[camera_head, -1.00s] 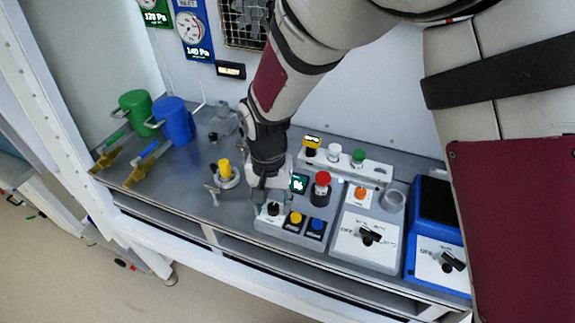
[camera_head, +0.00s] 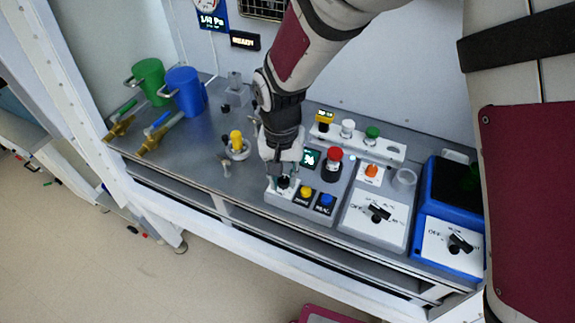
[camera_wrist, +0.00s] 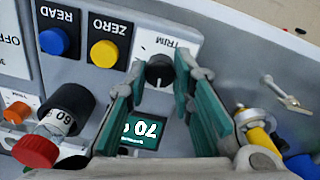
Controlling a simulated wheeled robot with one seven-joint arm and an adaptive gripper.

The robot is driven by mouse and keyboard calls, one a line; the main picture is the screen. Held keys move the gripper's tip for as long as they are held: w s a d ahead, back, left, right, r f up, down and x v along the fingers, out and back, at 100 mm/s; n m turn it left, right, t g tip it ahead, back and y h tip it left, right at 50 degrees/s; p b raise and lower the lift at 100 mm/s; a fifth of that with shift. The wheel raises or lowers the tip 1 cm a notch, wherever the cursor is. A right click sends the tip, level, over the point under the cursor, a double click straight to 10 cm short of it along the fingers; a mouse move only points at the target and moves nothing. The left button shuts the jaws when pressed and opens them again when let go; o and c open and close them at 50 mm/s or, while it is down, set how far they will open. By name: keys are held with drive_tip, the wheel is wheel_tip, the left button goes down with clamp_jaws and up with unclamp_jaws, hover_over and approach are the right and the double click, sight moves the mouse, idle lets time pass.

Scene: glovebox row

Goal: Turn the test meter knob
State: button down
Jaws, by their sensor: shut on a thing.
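The meter box (camera_head: 300,208) is grey, with a black knob on a white plate marked TRIM, a yellow ZERO button (camera_wrist: 104,54) and a blue READ button (camera_wrist: 54,41). In the wrist view the TRIM knob (camera_wrist: 159,71) lies between the green-padded fingers of my gripper (camera_wrist: 160,76), with its white pointer mark in sight. My gripper (camera_head: 284,176) reaches down onto this knob in the head view and is shut on it. The meter's lit display (camera_wrist: 142,133) shows digits starting with 70, partly hidden by my gripper.
A red-topped black post (camera_head: 333,160) stands close behind the buttons. Grey (camera_head: 375,222) and blue (camera_head: 435,240) units with black knobs stand to the right. A yellow-knobbed valve (camera_head: 236,144) and green and blue cups (camera_head: 184,90) stand to the left.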

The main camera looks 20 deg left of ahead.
sight(283, 180)
drive_tip(key=n+b, duration=0.1)
drive_tip(key=n, duration=0.4)
drive_tip(key=n+b, duration=0.1)
drive_tip(key=n, duration=0.4)
drive_tip(key=shift+n, duration=0.4)
idle(0.4)
drive_tip(key=c, duration=1.4)
unclamp_jaws()
drive_tip(key=shift+o, duration=0.2)
wheel_tip(283, 180, up, 12)
